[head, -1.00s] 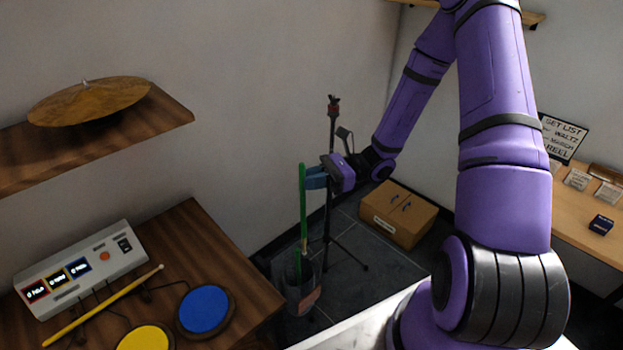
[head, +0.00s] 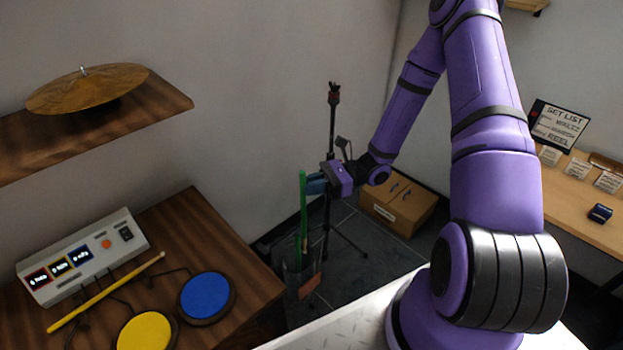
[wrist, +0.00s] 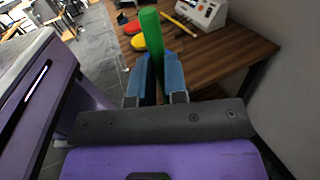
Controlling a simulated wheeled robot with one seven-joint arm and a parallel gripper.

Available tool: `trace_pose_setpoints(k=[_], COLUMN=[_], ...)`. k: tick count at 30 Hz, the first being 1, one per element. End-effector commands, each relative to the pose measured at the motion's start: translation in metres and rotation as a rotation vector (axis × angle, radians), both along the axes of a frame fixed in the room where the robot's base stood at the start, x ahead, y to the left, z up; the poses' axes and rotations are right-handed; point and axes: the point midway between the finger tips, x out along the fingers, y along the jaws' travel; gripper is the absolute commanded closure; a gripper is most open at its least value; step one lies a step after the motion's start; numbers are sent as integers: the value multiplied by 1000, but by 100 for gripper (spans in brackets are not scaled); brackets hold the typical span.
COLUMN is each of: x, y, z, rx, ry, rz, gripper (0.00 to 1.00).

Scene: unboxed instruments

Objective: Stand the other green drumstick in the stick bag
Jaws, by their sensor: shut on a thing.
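My gripper (head: 315,184) is shut on a green drumstick (head: 303,215) and holds it upright. In the wrist view, the green drumstick (wrist: 150,35) rises between the blue fingers (wrist: 156,80). The stick bag (head: 290,286), a dark see-through holder with an orange-brown tag, stands on the floor right under my gripper. The lower end of the held stick overlaps the bag's mouth in the head view and looks to be inside it; how deep is hard to tell.
A black stand (head: 331,150) rises close behind my gripper. A cardboard box (head: 398,208) lies on the floor to the right. The wooden table (head: 185,235) at left holds a yellow stick (head: 100,294), drum pads and a console. A shelf with a cymbal (head: 88,88) is above.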

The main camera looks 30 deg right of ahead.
Motion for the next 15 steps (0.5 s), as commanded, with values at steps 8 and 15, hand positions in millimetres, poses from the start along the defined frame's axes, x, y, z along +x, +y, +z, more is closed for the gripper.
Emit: trace_pose_setpoints(k=[8,15], x=[0,0], y=[0,0], z=[-20,-36], rx=[-1,-1], ry=[0,1], rz=[0,0], gripper=[100,100])
